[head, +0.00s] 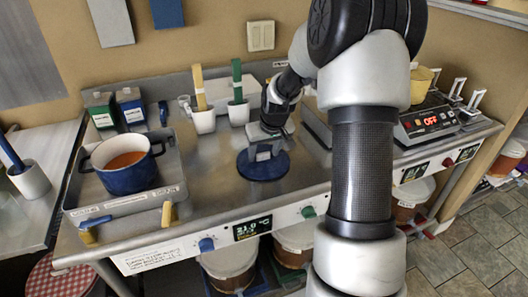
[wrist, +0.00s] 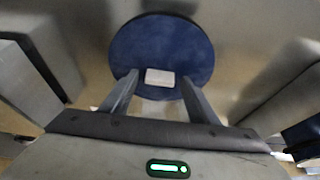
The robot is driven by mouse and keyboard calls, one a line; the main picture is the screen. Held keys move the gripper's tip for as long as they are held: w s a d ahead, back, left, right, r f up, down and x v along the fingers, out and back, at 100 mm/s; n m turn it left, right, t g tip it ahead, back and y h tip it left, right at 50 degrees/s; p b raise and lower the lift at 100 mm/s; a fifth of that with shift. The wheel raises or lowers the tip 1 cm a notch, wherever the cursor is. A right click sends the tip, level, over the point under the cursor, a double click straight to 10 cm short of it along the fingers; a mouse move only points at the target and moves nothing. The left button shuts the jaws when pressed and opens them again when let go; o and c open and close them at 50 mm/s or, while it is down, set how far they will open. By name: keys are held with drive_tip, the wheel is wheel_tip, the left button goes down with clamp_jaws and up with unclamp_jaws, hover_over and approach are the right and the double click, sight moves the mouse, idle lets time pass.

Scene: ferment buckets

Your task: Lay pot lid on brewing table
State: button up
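The pot lid is a dark blue disc (head: 250,168) that appears to lie flat on the steel brewing table (head: 215,170), near its middle. In the wrist view the lid (wrist: 162,40) has a pale rectangular knob (wrist: 160,78). My gripper (head: 266,150) is right over the lid. In the wrist view its two fingers (wrist: 159,84) stand apart on either side of the knob, with a gap on each side. The blue pot (head: 127,178) stands uncovered on a tray at the left, with orange-brown contents.
The tray (head: 130,203) fills the table's left end. Table space left of the lid is clear.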

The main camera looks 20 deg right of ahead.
drive_tip(key=shift+r, duration=0.5)
drive_tip(key=p+v, duration=0.1)
drive_tip(key=v, duration=1)
drive_tip(key=shift+s+p, duration=0.15)
drive_tip(key=shift+p, duration=0.15)
drive_tip(key=shift+r, duration=0.15)
